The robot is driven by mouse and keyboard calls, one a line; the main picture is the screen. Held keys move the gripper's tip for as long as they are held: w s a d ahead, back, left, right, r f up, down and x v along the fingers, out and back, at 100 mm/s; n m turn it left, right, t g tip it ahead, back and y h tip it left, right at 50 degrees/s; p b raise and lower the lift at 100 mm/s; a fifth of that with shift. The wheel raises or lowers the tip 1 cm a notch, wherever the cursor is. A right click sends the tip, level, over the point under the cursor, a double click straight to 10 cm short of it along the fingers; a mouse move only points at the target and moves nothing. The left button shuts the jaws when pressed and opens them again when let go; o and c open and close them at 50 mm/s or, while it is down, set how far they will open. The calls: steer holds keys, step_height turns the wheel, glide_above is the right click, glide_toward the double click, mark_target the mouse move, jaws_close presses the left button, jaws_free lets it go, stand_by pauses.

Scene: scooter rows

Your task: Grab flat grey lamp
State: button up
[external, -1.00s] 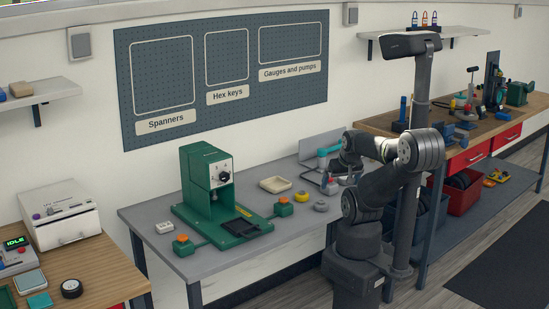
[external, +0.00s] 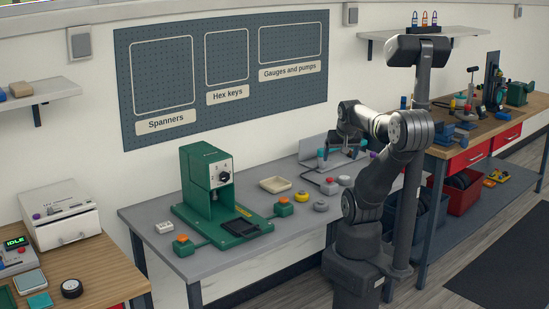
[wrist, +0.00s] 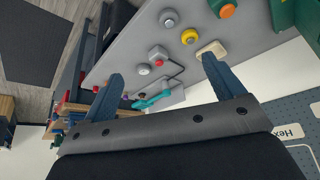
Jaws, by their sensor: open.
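Several small round lamps or buttons sit on the grey bench. A grey round one (external: 321,205) lies near the front edge; it also shows at the top of the wrist view (wrist: 169,18). A paler grey-white one (external: 345,180) lies farther right, also in the wrist view (wrist: 143,69). I cannot tell for sure which is the flat grey lamp. My gripper (external: 345,153) is above the back right of the bench. In the wrist view its fingers (wrist: 163,70) are wide apart with nothing held between them.
A yellow round piece (external: 301,197), a red button on a grey box (external: 329,187) and a cream tray (external: 275,184) stand close by. A teal-handled tool (wrist: 153,100) lies near the gripper. A green press (external: 208,190) stands to the left.

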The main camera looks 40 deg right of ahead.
steer(key=w+d+r+m+g+h, duration=0.1)
steer(key=w+d+r+m+g, duration=0.2)
steer(key=w+d, duration=0.8)
steer(key=m, duration=0.5)
glide_above(345, 177)
steer(key=s+a, duration=0.1)
steer(key=a, duration=0.2)
steer(key=shift+h, duration=0.3)
step_height(345, 177, down, 24)
steer(key=shift+s+d+r, duration=0.1)
steer(key=shift+d, duration=0.05)
steer(key=shift+w+x, duration=0.1)
steer(key=shift+x, duration=1.35)
steer(key=shift+w+x, duration=0.15)
steer(key=shift+x, duration=1.35)
steer(key=shift+c, duration=0.2)
steer(key=c, duration=1.1)
